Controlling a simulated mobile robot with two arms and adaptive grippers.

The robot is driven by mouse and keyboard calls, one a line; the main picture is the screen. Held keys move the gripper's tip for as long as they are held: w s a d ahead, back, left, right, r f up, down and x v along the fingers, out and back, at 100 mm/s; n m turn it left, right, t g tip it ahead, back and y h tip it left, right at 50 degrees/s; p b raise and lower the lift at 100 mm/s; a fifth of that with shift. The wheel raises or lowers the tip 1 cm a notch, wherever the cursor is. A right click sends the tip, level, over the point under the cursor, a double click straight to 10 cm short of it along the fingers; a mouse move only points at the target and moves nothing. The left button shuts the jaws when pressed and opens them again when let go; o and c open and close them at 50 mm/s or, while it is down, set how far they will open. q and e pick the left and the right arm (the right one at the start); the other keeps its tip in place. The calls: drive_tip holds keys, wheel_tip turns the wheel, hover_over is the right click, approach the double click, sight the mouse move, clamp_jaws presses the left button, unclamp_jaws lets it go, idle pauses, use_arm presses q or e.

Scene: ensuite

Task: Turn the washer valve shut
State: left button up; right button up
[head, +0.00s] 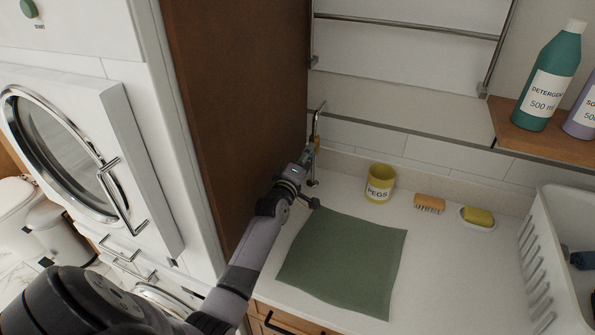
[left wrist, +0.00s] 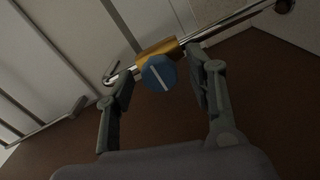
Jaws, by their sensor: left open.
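The washer valve has a brass body (left wrist: 158,50) on a chrome pipe and a round blue knob (left wrist: 158,73) with a white line. In the left wrist view the line runs roughly crosswise to the pipe. My left gripper (left wrist: 161,66) is open, with one finger on each side of the knob. I cannot tell whether either finger touches it. In the head view my left gripper (head: 303,160) is at the pipe (head: 316,130) beside the brown panel, and it mostly hides the valve. My right gripper is not in view.
A brown panel (head: 235,100) stands close left of my left forearm. The counter holds a green cloth (head: 345,262), a yellow pegs cup (head: 380,183), a brush (head: 429,204), a sponge (head: 478,216) and a white basket (head: 540,265). A rail (head: 405,27) hangs above. The washer (head: 60,140) is at left.

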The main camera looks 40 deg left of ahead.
use_arm(q)
drive_tip(key=v, duration=1)
drive_tip(key=shift+s, duration=0.2)
drive_tip(key=shift+d, duration=0.1)
